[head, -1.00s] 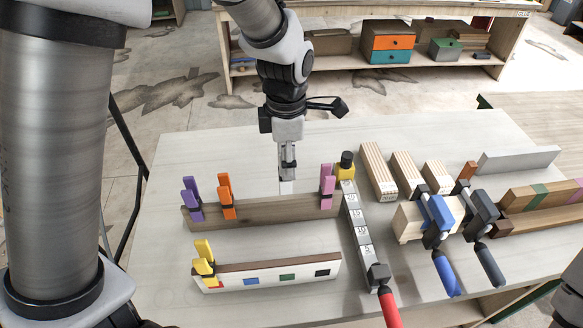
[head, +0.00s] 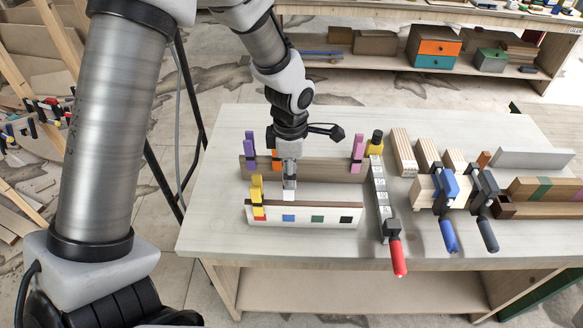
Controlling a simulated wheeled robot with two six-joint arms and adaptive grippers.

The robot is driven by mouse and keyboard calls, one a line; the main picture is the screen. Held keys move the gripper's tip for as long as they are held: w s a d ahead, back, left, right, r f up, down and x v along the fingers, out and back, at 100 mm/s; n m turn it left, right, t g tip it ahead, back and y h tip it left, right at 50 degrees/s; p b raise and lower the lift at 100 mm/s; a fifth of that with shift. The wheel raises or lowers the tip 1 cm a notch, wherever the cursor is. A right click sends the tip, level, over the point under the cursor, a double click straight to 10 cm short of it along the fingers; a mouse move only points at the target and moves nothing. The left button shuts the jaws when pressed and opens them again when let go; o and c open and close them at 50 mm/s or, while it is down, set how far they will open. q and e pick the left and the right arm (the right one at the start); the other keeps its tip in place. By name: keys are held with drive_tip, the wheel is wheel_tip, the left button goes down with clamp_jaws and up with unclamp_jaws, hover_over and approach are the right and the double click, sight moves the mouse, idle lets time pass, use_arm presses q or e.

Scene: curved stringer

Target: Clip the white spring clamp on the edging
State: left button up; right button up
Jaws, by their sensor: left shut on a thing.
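My left gripper (head: 289,183) points down and is shut on the white spring clamp (head: 289,196), of which only a small pale part shows below the fingers. The clamp is at the top edge of the front edging (head: 335,215), a strip with a brown top and a white face with coloured squares. It is above the blue square. I cannot tell whether its jaws straddle the edging or only hover at it. A yellow clamp (head: 257,195) sits on the edging's left end. My right gripper is not in view.
Behind stands a wooden board (head: 325,170) with purple (head: 250,150), orange (head: 277,160) and pink (head: 358,150) clamps; my gripper partly hides the orange one. A bar clamp with a red handle (head: 398,258) lies to the right. Wood blocks and blue and black clamps stand further right.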

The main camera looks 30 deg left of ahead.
use_arm(q)
drive_tip(key=shift+s+d+f+b, duration=0.1)
drive_tip(key=shift+s+f+b, duration=0.2)
drive_tip(key=shift+s, duration=0.05)
drive_tip(key=shift+s+d+f+b, duration=0.1)
drive_tip(key=shift+s+f+b, duration=0.05)
drive_tip(key=shift+f+b, duration=0.15)
drive_tip(key=shift+f, duration=0.3)
drive_tip(key=shift+w+a+f, duration=0.2)
drive_tip(key=shift+w+a, duration=0.05)
drive_tip(key=shift+w, duration=0.25)
drive_tip(key=shift+s+d+r, duration=0.2)
drive_tip(key=shift+s+r, duration=0.05)
drive_tip(key=shift+s, duration=0.25)
drive_tip(key=shift+w+a+f, duration=0.1)
drive_tip(key=shift+w+f, duration=0.1)
drive_tip(key=shift+w, duration=0.1)
drive_tip(key=shift+f+b, duration=0.1)
drive_tip(key=shift+b, duration=0.25)
drive_tip(key=shift+f+b, duration=0.75)
drive_tip(key=shift+f, duration=0.25)
